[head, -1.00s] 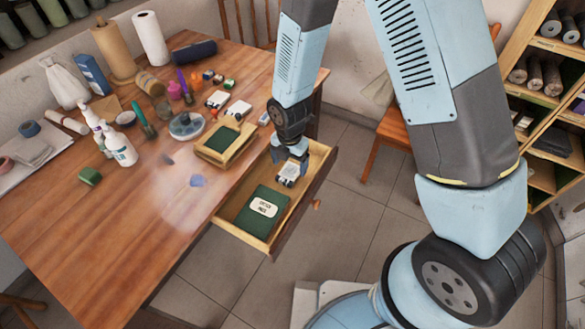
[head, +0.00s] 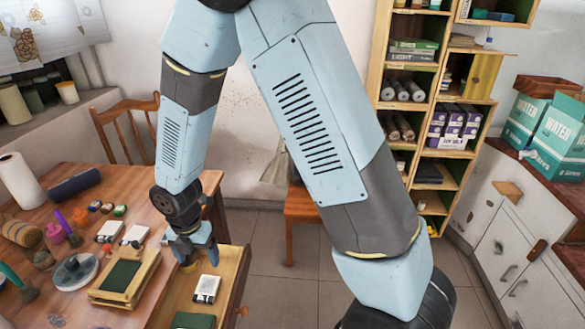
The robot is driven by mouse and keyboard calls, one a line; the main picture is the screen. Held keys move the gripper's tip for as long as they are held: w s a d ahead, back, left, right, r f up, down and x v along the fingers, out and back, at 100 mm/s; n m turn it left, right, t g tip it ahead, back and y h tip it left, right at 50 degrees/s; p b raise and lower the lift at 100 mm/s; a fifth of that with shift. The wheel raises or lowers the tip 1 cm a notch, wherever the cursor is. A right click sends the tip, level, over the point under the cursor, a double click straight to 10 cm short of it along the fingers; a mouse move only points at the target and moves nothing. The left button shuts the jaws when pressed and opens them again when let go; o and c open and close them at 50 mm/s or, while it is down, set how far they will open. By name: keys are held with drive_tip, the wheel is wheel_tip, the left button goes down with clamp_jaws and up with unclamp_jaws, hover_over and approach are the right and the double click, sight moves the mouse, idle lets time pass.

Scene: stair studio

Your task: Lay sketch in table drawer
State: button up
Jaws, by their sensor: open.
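The table drawer (head: 236,282) is pulled open at the right side of the wooden table. A flat green item (head: 193,321) lies in it, mostly cut off by the bottom edge of the head view; it may be the sketch, but I cannot tell. A small white-and-black item (head: 206,289) lies in the drawer beyond it. My gripper (head: 190,263) is open above the drawer's far left part, just left of and behind the white-and-black item, apparently apart from it. The fingertips are small and partly hidden.
A wooden tray with a green panel (head: 121,276) stands on the table (head: 75,180) left of the drawer, near a round grey-lidded dish (head: 75,271) and small white boxes. A chair (head: 300,208) and shelves (head: 432,120) stand behind. Floor right of the drawer is clear.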

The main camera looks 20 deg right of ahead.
drive_tip(key=w+d+r+m+t, duration=0.3)
drive_tip(key=d+r+m, duration=1.2)
drive_tip(key=r, duration=0.5)
drive_tip(key=s+d+r+m+t, duration=0.2)
drive_tip(key=s+d+r+m, duration=1.2)
drive_tip(key=d+m, duration=0.2)
drive_tip(key=shift+t, duration=0.3)
